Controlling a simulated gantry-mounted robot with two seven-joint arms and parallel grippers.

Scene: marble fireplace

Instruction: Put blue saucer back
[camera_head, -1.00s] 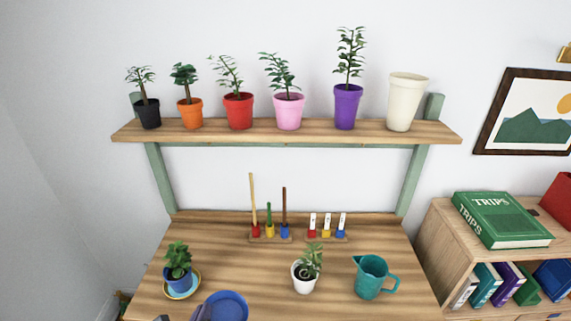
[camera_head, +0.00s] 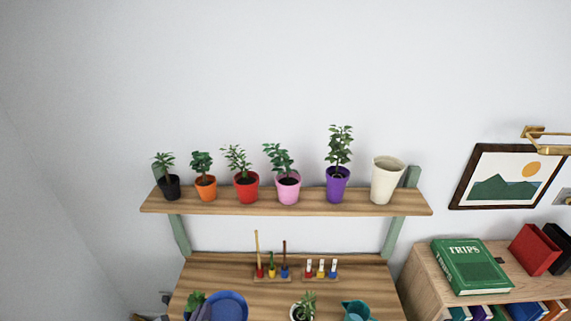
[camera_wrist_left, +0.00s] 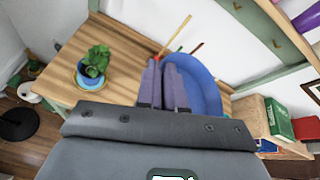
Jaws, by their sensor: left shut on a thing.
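The blue saucer (camera_head: 231,305) is at the bottom of the head view, above the left part of the wooden table. My left gripper (camera_head: 203,312) is shut on its edge. In the left wrist view the two grey fingers (camera_wrist_left: 167,82) are close together at the near side of the saucer (camera_wrist_left: 203,82), which is tilted. My right gripper is in neither view.
A wooden shelf (camera_head: 285,206) carries several potted plants and an empty cream pot (camera_head: 387,180). On the table (camera_head: 215,272) stand small coloured tools (camera_head: 271,270), a white-potted plant (camera_head: 303,307) and a teal jug (camera_head: 356,311). A bookcase (camera_head: 418,273) is at right.

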